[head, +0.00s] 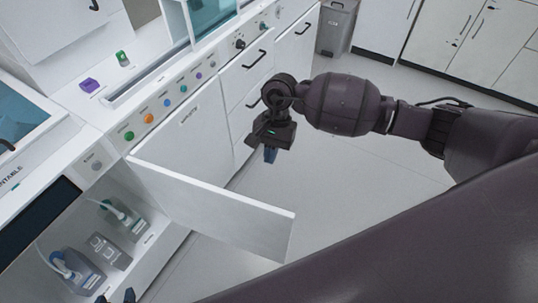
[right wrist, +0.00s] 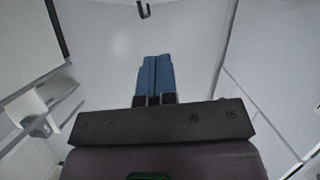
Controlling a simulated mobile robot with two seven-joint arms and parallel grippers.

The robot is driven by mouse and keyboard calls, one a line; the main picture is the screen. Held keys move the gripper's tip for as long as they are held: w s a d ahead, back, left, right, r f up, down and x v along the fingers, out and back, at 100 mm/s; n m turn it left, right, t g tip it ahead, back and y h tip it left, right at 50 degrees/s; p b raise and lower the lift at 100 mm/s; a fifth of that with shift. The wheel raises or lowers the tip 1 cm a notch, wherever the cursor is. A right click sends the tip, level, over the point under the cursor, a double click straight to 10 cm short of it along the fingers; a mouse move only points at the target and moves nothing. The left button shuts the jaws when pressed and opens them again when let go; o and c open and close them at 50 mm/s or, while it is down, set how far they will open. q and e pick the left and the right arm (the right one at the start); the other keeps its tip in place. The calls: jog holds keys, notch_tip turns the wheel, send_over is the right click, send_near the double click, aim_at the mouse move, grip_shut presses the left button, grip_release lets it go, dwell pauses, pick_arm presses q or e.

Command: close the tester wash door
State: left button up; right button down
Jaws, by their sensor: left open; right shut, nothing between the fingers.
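The tester wash door (head: 215,208) is a white panel standing open. It swings out from the cabinet front beside an open compartment (head: 150,262) that holds bottles with tubes. My right gripper (head: 270,155) is beyond the door on its right side, over the floor and apart from the door. Its blue fingers are shut and empty, pressed together in the right wrist view (right wrist: 155,78). My left gripper (head: 115,297) shows only as two separated dark fingertips at the bottom edge, in front of the compartment. The rest of it is out of frame.
The white machine has a row of coloured buttons (head: 165,103) above the door, and drawers (head: 247,75) with black handles further back. A grey bin (head: 336,28) stands at the back. The grey floor (head: 340,190) to the right is clear. My right arm crosses the right side.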

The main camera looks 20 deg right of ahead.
jog(key=s+a+f+p, duration=0.1)
jog(key=s+a+f, duration=0.3)
jog(key=s+f, duration=0.1)
jog(key=shift+a+f, duration=0.25)
jog(key=shift+f, duration=0.65)
